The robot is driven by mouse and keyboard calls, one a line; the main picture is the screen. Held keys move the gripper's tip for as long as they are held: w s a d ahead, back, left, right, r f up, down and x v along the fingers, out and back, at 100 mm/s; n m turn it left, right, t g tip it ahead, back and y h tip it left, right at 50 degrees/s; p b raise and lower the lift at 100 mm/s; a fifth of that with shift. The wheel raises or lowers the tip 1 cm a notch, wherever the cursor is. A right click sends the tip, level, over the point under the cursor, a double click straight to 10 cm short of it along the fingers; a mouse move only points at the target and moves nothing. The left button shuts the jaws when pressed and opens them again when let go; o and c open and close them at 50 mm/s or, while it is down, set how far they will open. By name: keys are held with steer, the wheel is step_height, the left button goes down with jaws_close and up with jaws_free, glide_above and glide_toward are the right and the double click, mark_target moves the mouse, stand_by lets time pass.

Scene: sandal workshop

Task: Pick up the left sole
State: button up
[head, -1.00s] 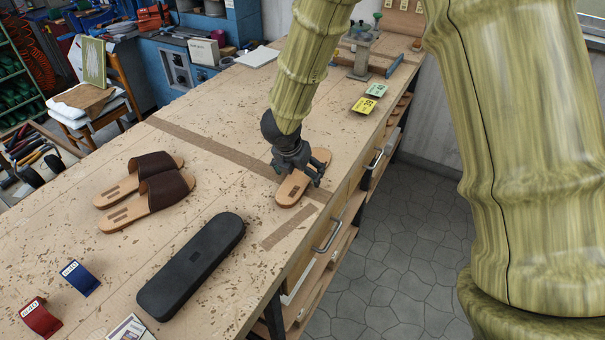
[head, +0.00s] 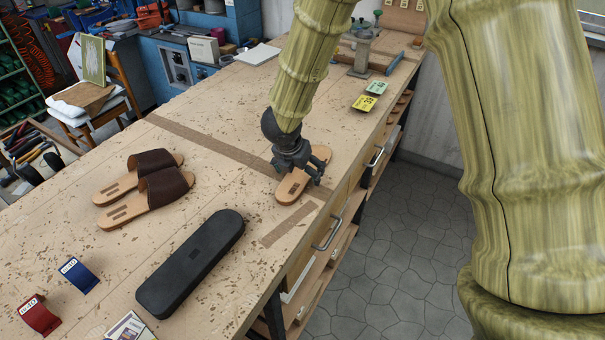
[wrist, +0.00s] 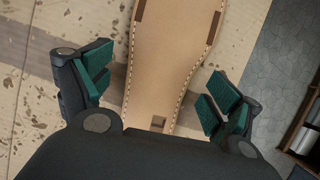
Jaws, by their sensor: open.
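A bare tan sole (head: 293,187) lies on the workbench near its right edge, under my gripper (head: 305,182). It also shows in the wrist view (wrist: 172,70), with a stitched edge, dark strips at its sides and a small square mark. My gripper also shows in the wrist view (wrist: 158,88). It is open, with one green-padded finger on each side of the sole and gaps between pads and sole edges. Part of the sole is hidden behind my gripper in the head view.
A pair of brown-strapped sandals (head: 148,183) lies on the workbench (head: 60,235) at left. A long black case (head: 192,265) lies in front. Blue (head: 80,275) and red (head: 40,318) tagged pieces lie front left. Yellow (head: 363,103) and green (head: 377,87) cards lie toward the back.

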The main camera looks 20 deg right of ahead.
mark_target(300, 176)
stand_by(0.4)
steer(key=shift+s, duration=0.15)
steer(key=c, duration=1.3)
steer(key=shift+f, duration=0.1)
steer(key=shift+a+r+p, duration=0.1)
steer(key=shift+r+p, duration=0.15)
steer(key=shift+p, duration=0.05)
steer(key=shift+w+r, duration=0.2)
steer(key=shift+r, duration=0.2)
steer(key=shift+s+r+b, duration=0.25)
steer(key=shift+r+b, duration=0.2)
steer(key=shift+r, duration=0.2)
steer(key=shift+s+r+b, duration=0.25)
steer(key=shift+r+b, duration=0.15)
steer(key=shift+r, duration=0.2)
steer(key=s+a+b, duration=0.1)
steer(key=s, duration=0.3)
steer(key=s+a+r+b, duration=0.1)
steer(key=s+b, duration=0.1)
steer(key=s, duration=0.3)
steer(key=s+a+b, duration=0.1)
steer(key=s, duration=0.4)
steer(key=shift+a+r+b, duration=0.3)
steer(key=shift+r, duration=0.05)
steer(key=shift+s+r, duration=0.15)
steer(key=shift+s, duration=0.2)
